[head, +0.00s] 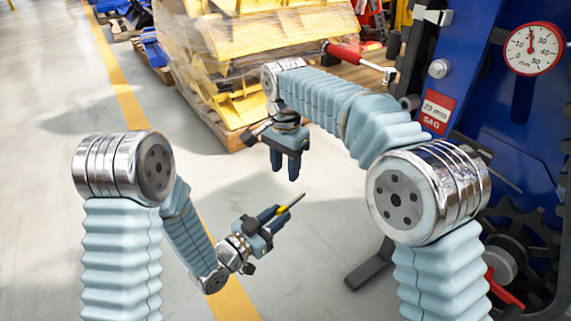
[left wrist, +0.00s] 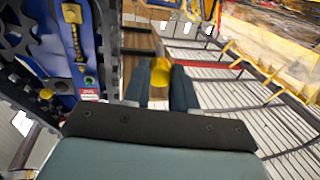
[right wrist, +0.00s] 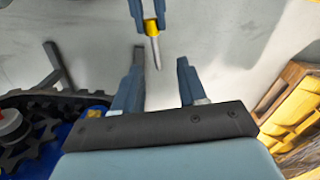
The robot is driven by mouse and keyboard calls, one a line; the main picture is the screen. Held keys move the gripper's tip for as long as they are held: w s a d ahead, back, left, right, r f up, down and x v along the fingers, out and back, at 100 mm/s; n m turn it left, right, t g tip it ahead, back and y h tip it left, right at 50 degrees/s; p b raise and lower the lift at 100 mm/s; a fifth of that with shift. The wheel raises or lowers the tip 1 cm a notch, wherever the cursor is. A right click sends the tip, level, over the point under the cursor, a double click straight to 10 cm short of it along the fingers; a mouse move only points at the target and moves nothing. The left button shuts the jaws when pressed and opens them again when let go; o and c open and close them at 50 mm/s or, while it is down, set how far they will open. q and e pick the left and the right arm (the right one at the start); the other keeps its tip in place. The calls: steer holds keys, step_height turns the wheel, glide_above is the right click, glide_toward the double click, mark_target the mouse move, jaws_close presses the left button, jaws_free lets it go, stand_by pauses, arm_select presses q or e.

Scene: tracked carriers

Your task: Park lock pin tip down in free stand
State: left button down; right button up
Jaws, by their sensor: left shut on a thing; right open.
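The lock pin (head: 283,209) has a yellow collar and a thin metal tip. My left gripper (head: 275,215) is shut on it and holds it in the air, tip slanting up and right in the head view. In the left wrist view the yellow collar (left wrist: 160,73) shows between the fingers. In the right wrist view the pin (right wrist: 153,40) hangs from the left fingers at the top, its tip toward my right gripper. My right gripper (head: 287,172) is open and empty; its spread fingers (right wrist: 161,70) are apart from the pin. I cannot identify the free stand.
A blue machine frame (head: 508,100) with a round dial gauge (head: 533,48) and dark toothed wheel (head: 515,240) stands at the right. A red-handled tool (head: 345,52) is behind my right arm. Wrapped yellow parts (head: 250,45) sit on a pallet behind. The floor at left is clear.

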mark_target(293, 204)
step_height(293, 204, down, 12)
steer(key=shift+r, duration=0.15)
stand_by(0.3)
steer(key=shift+o, duration=0.4)
arm_select(q)
steer(key=shift+s+d, duration=0.15)
steer(key=shift+d, duration=0.1)
arm_select(e)
steer(key=shift+a+r, duration=0.1)
steer(key=shift+a, duration=0.1)
jaws_close()
arm_select(q)
steer(key=c, duration=0.9)
jaws_free()
steer(key=shift+o, duration=0.6)
steer(key=shift+a, duration=0.1)
steer(key=shift+a, duration=0.1)
